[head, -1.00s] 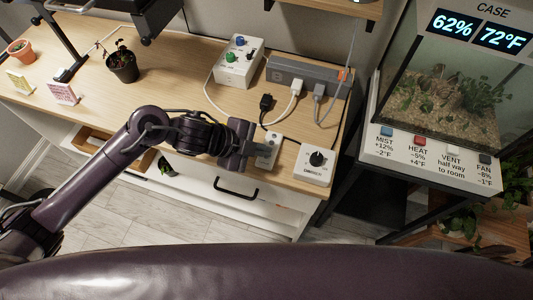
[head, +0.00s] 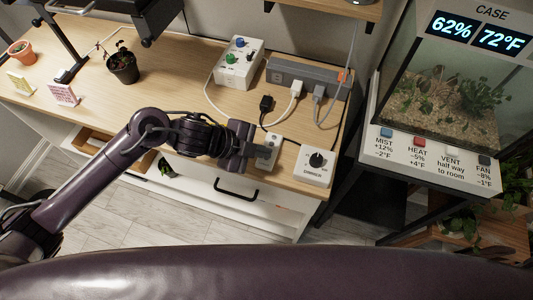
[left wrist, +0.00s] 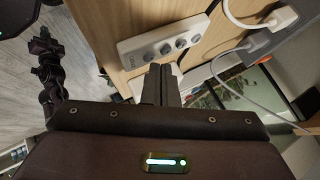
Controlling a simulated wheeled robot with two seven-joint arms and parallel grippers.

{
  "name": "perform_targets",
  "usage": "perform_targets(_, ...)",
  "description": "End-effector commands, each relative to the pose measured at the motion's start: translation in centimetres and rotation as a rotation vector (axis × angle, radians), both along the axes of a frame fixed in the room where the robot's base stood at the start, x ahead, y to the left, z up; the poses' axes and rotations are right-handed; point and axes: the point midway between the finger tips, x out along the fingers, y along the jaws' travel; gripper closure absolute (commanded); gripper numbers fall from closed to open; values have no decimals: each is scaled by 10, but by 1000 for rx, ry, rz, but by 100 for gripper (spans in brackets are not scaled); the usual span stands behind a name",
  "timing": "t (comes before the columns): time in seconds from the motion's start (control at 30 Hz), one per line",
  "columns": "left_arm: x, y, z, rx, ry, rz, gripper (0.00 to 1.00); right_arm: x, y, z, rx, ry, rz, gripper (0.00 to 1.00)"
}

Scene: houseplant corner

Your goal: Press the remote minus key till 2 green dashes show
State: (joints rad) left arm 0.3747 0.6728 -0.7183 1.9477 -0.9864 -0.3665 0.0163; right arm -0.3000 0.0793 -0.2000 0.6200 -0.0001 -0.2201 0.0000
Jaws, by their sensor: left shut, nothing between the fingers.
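The remote (head: 269,150) is a small pale slab with a row of keys, lying near the front edge of the wooden desk. In the left wrist view the remote (left wrist: 164,47) shows several round grey keys; their marks are too small to read. My left gripper (head: 254,150) is shut and empty at the left side of the remote in the head view. In the left wrist view its closed fingertips (left wrist: 161,70) are close to the remote's near edge; I cannot tell whether they touch it. No green dashes on the remote can be made out. My right gripper is out of view.
A white dimmer box (head: 314,165) with a black knob sits right of the remote. Behind are a grey power strip (head: 300,76) with plugs and cords, and a white control box (head: 238,64). A potted plant (head: 122,67) stands left. The glass case (head: 450,90) is at right.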

Motion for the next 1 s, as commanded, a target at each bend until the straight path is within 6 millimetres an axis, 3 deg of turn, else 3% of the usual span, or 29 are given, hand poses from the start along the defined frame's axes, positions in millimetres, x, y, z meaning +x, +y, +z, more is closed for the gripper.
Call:
perform_targets(0.13,0,0,10,0,0,0,100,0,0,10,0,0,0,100)
perform_targets(0.57,0,0,14,0,-1,0,100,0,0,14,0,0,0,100)
perform_targets(1.0,0,0,57,0,-1,0,100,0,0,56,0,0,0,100)
